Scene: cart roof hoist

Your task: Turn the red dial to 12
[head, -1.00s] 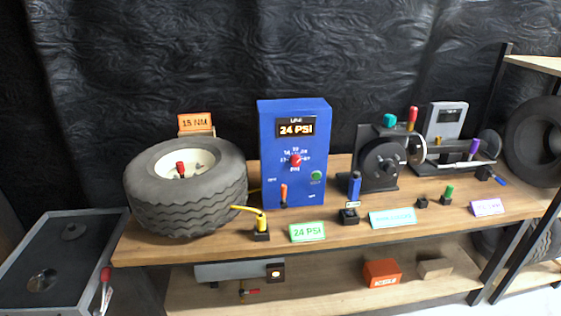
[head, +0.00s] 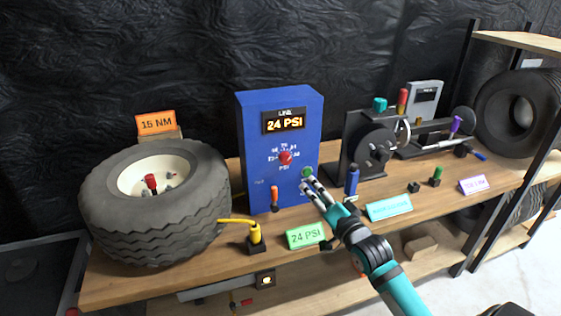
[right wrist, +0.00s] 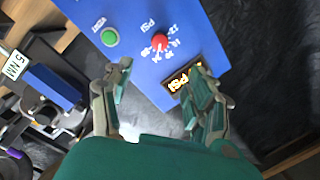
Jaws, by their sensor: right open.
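The red dial (head: 285,157) sits on the front of the blue box (head: 252,180), inside a ring of numbers marked PSI. The display (head: 284,121) above it reads 24 PSI. My right gripper (head: 309,188) is open and empty in front of the box's lower right, below and to the right of the dial. In the right wrist view, the red dial (right wrist: 160,41) lies ahead, beyond the gap between the open fingers (right wrist: 160,95). The green button (right wrist: 110,38) shows beside it. The dial's pointer setting is too small to read. My left gripper is not in view.
A tyre (head: 155,205) lies on the wooden bench left of the box. A yellow nozzle (head: 254,234), an orange-handled lever (head: 274,197) and a green 24 PSI sign (head: 305,237) stand in front. A blue-handled tool (head: 351,181) and black machine (head: 371,145) are right.

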